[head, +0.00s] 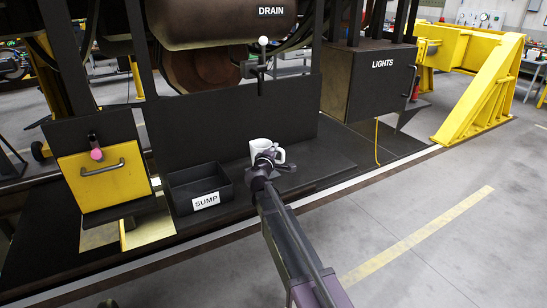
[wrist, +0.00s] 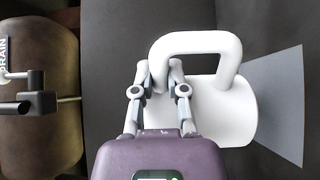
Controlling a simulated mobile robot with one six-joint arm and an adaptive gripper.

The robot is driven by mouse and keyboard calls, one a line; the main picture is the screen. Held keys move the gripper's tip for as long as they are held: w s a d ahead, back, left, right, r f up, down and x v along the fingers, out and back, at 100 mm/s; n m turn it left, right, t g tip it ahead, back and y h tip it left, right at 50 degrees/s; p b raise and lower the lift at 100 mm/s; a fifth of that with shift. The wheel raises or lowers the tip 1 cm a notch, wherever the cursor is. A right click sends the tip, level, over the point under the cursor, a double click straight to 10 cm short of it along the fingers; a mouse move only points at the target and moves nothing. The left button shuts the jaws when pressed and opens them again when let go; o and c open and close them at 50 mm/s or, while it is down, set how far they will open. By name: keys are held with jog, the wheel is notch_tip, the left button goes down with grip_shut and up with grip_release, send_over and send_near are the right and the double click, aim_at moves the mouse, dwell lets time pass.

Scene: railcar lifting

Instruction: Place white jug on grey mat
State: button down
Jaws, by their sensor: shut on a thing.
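The white jug (head: 260,147) is upright above the dark ledge in the head view, its handle toward the right. In the wrist view the jug (wrist: 215,112) appears turned sideways, with its handle at the top. My gripper (head: 268,162) is at the jug's near side. In the wrist view my gripper (wrist: 159,75) is shut on the jug's handle, one finger on each side of it. The grey mat (wrist: 285,105) shows as a lighter patch beyond the jug's base. I cannot tell whether the jug touches it. The jug and arm hide the mat in the head view.
A black open bin labelled SUMP (head: 200,187) stands left of the jug. A dark upright panel (head: 215,120) is behind it. The DRAIN tank (head: 225,22) and its valve lever (head: 262,62) hang above. The LIGHTS box (head: 365,85) is to the right. The ledge right of the jug is clear.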

jog(key=shift+w+a, duration=0.15)
jog(key=shift+w, duration=0.45)
notch_tip(320, 180, down, 4)
jog(key=b, duration=0.3)
jog(key=shift+r+b, duration=0.15)
jog(key=shift+b, duration=0.2)
jog(key=c, duration=0.7)
grip_release()
jog(key=shift+o, duration=0.2)
jog(key=shift+s+r, duration=0.1)
jog(key=v, duration=1.1)
jog(key=shift+s+a, duration=0.2)
jog(key=shift+s, duration=0.2)
